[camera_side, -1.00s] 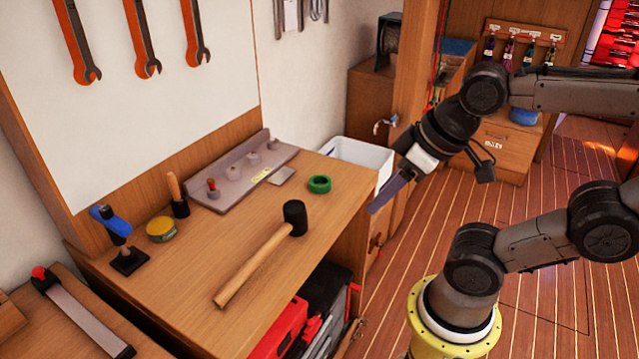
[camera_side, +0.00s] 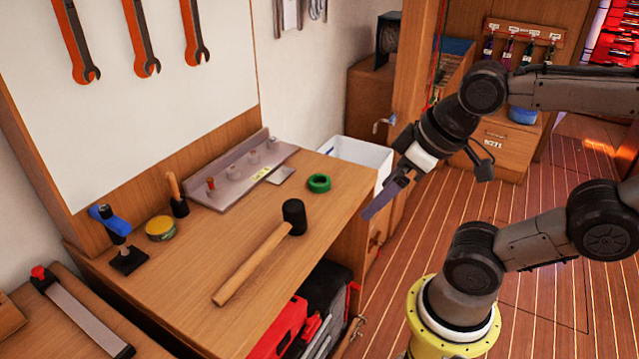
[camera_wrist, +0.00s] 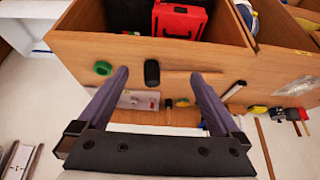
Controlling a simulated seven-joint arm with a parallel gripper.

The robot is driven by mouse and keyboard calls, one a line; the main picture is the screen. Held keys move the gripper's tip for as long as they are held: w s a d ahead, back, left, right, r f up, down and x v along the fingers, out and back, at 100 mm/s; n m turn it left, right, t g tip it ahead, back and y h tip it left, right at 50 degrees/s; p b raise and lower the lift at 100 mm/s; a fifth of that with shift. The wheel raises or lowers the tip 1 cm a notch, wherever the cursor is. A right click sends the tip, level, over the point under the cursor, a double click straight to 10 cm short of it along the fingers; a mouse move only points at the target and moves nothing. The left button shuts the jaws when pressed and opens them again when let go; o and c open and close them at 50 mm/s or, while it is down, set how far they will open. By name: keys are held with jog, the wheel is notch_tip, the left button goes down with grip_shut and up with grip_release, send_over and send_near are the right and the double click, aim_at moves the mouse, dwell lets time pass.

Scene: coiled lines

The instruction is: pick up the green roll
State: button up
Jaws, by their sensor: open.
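The green roll (camera_side: 319,183) is a small ring lying flat near the back right of the wooden bench top (camera_side: 340,205). In the wrist view the roll (camera_wrist: 103,68) shows just left of my left finger's tip. My gripper (camera_side: 372,209) is beyond the bench's right edge in the side view, to the right of the roll and apart from it. In the wrist view my gripper (camera_wrist: 160,73) has its two fingers spread wide, with nothing held between them.
A black-headed mallet (camera_side: 294,218) lies in front of the roll. A grey rack (camera_side: 240,172) and a flat grey piece (camera_side: 281,175) are left of it. A white bin (camera_side: 362,153) stands behind the bench. The bench top immediately around the roll is clear.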

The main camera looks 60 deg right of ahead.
jog(key=w+d+r+m, duration=0.1)
jog(key=w+r+m, duration=0.4)
jog(key=r+m, duration=0.1)
jog(key=m+g, duration=0.6)
jog(key=m, duration=0.3)
send_over(320, 175)
jog(key=a, duration=0.2)
notch_tip(320, 175, down, 9)
jog(key=f, duration=0.6)
jog(key=shift+s+f, duration=0.35)
jog(key=shift+s+d+f, duration=0.1)
jog(key=shift+d+f, duration=0.05)
jog(key=shift+f, duration=1.35)
jog(key=shift+d+f, duration=0.1)
jog(key=shift+f, duration=1.4)
